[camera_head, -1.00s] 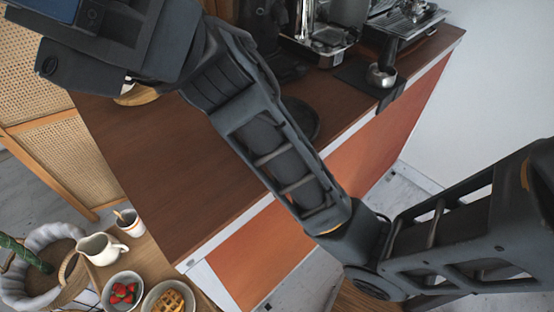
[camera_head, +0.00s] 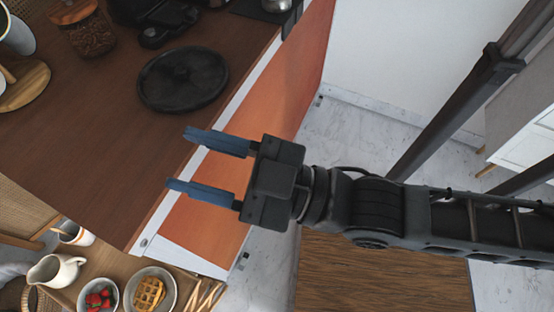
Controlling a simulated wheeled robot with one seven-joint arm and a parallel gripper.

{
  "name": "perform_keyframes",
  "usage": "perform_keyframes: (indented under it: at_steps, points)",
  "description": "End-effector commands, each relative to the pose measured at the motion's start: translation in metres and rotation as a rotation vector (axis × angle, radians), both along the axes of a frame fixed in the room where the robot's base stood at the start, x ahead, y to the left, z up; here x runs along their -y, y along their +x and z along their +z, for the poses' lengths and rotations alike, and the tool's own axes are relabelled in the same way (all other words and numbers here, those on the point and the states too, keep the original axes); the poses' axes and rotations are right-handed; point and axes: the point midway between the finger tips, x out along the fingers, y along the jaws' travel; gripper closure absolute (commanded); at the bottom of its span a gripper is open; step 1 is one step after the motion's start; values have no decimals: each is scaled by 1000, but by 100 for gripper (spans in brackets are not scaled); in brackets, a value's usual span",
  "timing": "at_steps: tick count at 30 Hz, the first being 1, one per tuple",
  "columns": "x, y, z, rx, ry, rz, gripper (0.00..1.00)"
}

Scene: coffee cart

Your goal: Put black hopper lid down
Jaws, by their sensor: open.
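The black hopper lid (camera_head: 183,79) is a round, dark disc lying flat on the brown counter (camera_head: 90,150), near its right edge. My gripper (camera_head: 177,161) is open and empty, its two blue fingers pointing left. In the picture it is below the lid and apart from it, over the counter's white front edge.
A jar of coffee beans (camera_head: 88,28) and a round wooden board (camera_head: 20,84) stand at the upper left of the counter. A metal cup (camera_head: 275,4) is at the top edge. A low table holds a white pitcher (camera_head: 55,271), strawberries (camera_head: 99,298) and a waffle (camera_head: 149,293). The counter left of the lid is clear.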

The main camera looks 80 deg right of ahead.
Motion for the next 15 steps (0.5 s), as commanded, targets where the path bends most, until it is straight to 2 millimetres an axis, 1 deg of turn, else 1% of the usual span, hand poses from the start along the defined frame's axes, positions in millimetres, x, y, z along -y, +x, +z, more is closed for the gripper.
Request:
perform_keyframes:
  at_steps: [1, 3, 6, 9, 10, 12, 15]
  points:
    - [3, -19, -19, -94, 48, 21, 50]
    - [9, -42, -39, -204, 112, 40, 50]
    - [19, -71, -61, -335, 183, 53, 50]
    - [27, -92, -75, -428, 230, 58, 50]
    - [28, -97, -77, -446, 240, 58, 50]
    - [32, -104, -81, -478, 256, 58, 50]
    - [33, -108, -84, -496, 265, 58, 50]
